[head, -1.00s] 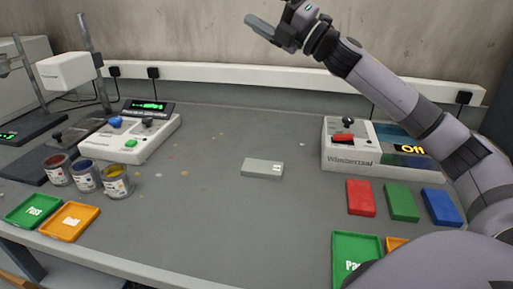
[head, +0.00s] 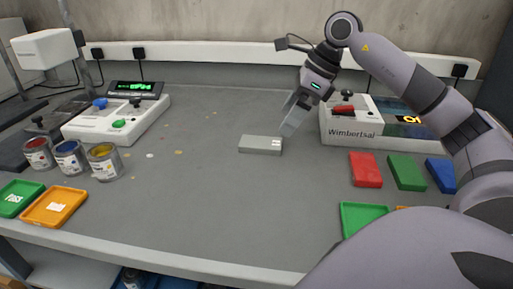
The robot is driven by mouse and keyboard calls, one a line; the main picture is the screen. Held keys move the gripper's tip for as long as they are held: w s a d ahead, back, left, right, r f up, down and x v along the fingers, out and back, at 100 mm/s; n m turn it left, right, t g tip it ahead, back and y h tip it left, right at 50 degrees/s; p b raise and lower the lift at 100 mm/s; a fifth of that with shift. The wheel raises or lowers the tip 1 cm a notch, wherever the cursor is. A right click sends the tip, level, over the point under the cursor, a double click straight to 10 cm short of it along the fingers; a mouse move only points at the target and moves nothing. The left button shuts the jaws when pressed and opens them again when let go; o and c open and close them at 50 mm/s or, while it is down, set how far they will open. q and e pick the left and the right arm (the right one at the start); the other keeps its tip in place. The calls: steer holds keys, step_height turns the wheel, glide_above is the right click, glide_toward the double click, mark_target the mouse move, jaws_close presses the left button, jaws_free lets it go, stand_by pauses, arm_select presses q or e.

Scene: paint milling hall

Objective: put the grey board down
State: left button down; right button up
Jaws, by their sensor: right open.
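The grey board (head: 258,145) lies flat on the grey table in the middle of the head view, with a small white label near its right end. My right gripper (head: 289,131) points down just behind the right end of the board. Its fingers are open, with nothing seen between them. The fingertips look close to the board, but I cannot tell whether they touch it. My left gripper is out of view.
Red (head: 366,170), green (head: 407,173) and blue (head: 441,175) boards lie at the right, before a white machine (head: 350,132). Paint cans (head: 104,163), an orange tray (head: 55,207) and a green tray (head: 18,198) stand at the left. The table's middle is mostly clear.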

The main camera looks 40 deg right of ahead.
mark_target(275, 143)
steer(key=shift+s+d+f+h, duration=0.2)
steer(key=shift+d+f+h, duration=0.05)
steer(key=shift+d+h, duration=0.1)
steer(key=shift+f, duration=0.3)
steer(key=x, duration=0.6)
steer(key=shift+w+a+f, duration=0.1)
steer(key=shift+w+a, duration=0.05)
steer(key=shift+w, duration=0.25)
steer(key=c, duration=1.2)
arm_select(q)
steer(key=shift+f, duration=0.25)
arm_select(e)
steer(key=shift+c, duration=0.2)
